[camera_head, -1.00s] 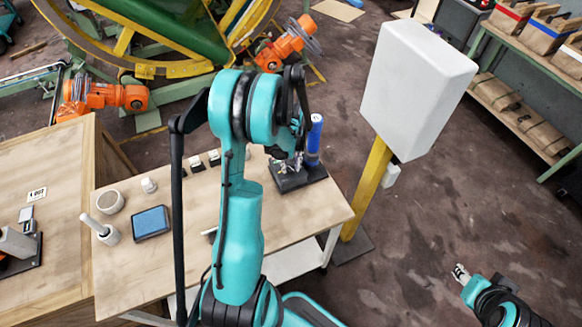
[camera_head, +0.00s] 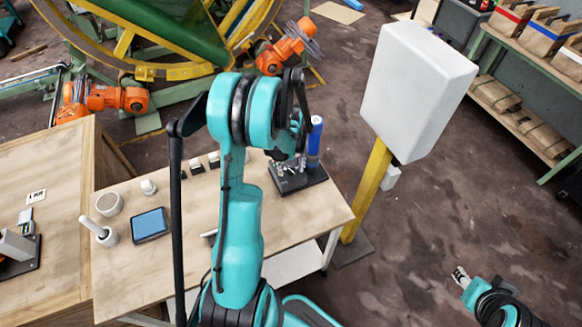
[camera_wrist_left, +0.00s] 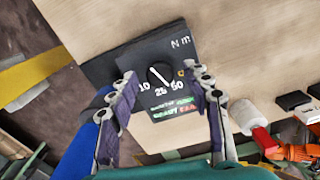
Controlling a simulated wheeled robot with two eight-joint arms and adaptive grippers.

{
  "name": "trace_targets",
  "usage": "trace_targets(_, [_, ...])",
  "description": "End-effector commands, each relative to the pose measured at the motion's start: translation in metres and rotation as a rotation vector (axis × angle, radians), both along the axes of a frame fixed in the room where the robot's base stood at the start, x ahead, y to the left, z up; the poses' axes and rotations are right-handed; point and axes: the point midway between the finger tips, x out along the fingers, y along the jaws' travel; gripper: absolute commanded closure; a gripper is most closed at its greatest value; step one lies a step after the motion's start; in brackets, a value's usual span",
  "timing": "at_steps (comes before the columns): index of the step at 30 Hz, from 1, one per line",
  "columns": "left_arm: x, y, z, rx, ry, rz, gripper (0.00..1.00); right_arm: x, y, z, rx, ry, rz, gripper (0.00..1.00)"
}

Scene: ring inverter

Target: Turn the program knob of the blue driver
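The blue driver (camera_head: 314,140) stands upright at the right rear of the wooden table, on a black base (camera_head: 318,176). In the left wrist view, the base's dark panel (camera_wrist_left: 143,48) carries a round black program knob (camera_wrist_left: 159,74) with a white pointer line. The marks 10, 25 and 50 surround it, with "N m" above. My left gripper (camera_wrist_left: 160,80) is open, one finger on each side of the knob in this view; I see no contact. In the head view my left arm partly hides it. My right gripper (camera_head: 460,276) hangs far right, over the floor, away from the table.
A blue-topped box (camera_head: 150,225), a white cup (camera_head: 109,203) and a white holder with a rod (camera_head: 100,231) stand on the table's left. Small blocks (camera_head: 197,166) line its back. A white box on a yellow post (camera_head: 367,188) stands right of the table.

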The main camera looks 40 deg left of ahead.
Motion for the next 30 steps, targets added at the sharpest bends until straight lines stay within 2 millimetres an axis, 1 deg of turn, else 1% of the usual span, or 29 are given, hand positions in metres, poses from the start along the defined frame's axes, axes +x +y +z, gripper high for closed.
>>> trace_targets(4, [0.000,0.000,0.005,0.000,0.000,0.000,0.51,0.000,0.000,0.000,0.000,0.000,0.000,0.60])
trace_targets(7, [0.000,0.000,0.017,0.000,0.000,0.000,0.51,0.000,0.000,0.000,0.000,0.000,0.000,0.60])
trace_targets(11, [0.000,0.000,0.044,0.000,0.000,0.000,0.51,0.000,0.000,0.000,0.000,0.000,0.000,0.60])
trace_targets(15, [0.000,0.000,0.076,0.000,0.000,0.000,0.51,0.000,0.000,0.000,0.000,0.000,0.000,0.60])
trace_targets(18, [0.000,0.000,0.095,0.000,0.000,0.000,0.51,0.000,0.000,0.000,0.000,0.000,0.000,0.60])
trace_targets(21, [0.000,0.000,0.108,0.000,0.000,0.000,0.51,0.000,0.000,0.000,0.000,0.000,0.000,0.60])
trace_targets(25, [0.000,0.000,0.118,0.000,0.000,0.000,0.51,0.000,0.000,0.000,0.000,0.000,0.000,0.60])
trace_targets(30, [0.000,0.000,0.120,0.000,0.000,0.000,0.51,0.000,0.000,0.000,0.000,0.000,0.000,0.60])
